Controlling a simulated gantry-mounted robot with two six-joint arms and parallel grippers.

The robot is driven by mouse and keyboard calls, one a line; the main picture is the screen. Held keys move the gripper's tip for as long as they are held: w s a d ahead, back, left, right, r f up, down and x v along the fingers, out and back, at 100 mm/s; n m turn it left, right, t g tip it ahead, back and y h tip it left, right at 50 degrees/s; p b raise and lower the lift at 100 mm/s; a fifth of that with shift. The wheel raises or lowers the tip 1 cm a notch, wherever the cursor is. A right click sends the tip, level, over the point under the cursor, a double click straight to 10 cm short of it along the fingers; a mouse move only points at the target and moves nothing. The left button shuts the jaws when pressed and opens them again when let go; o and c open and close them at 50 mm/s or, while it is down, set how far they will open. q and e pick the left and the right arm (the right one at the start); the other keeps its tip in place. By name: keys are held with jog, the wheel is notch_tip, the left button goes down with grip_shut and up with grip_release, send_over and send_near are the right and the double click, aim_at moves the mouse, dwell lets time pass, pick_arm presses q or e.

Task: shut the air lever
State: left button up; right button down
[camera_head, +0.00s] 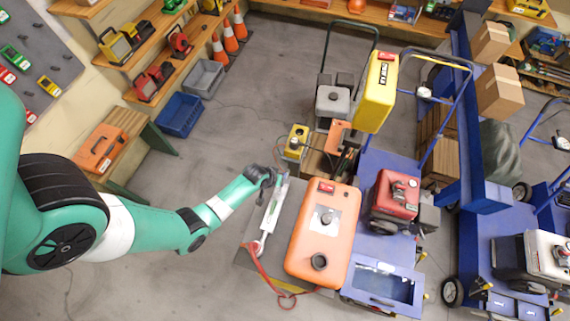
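My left arm comes in from the left, and its dark gripper (262,175) is above the upper end of a slim white and green tool (272,212). The gripper is small and seen from above, so I cannot tell whether its fingers are open or shut, or whether they touch the tool. The tool lies on a grey surface, with a red cord (262,268) at its lower end. An orange machine (322,235) with a dark cap stands just right of it. I cannot make out the air lever for certain. My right gripper is not in view.
A red engine machine (395,195) and a yellow machine (377,92) stand to the right and behind. A blue rack (480,140) runs along the right. A blue bin (181,115) and a grey bin (204,78) sit by the left shelves. The floor between is mostly clear.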

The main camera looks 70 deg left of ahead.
pick_arm(q)
jog(key=shift+w+a+f, duration=0.1)
jog(key=shift+w+f, duration=0.05)
jog(key=shift+f, duration=0.25)
grip_shut()
dwell(1.2)
